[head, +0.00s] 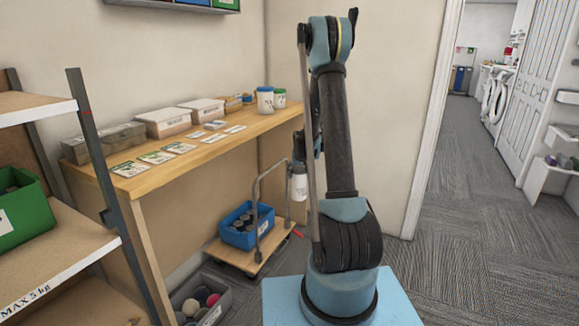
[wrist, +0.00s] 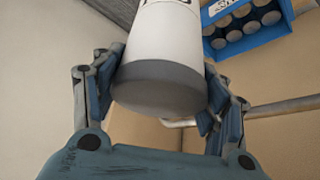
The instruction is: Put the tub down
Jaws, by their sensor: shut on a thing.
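The tub (head: 299,187) is white with a dark grey end and dark marks on its side. It hangs in my gripper (head: 299,167), left of my arm's column, in front of the wall below tabletop height. In the wrist view my gripper (wrist: 162,84) has its two blue-grey fingers closed on either side of the tub (wrist: 165,45), whose grey end faces the camera. In the head view the arm partly hides the gripper. I see no surface touching the tub from below.
A wooden trolley (head: 230,257) with a grey handle bears a blue crate (head: 236,237) of dark-topped jars. The wooden table (head: 170,170) holds boxes, cards and two other tubs (head: 265,100). A grey bin (head: 213,312) of balls and a shelf with a green bin (head: 22,222) stand left.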

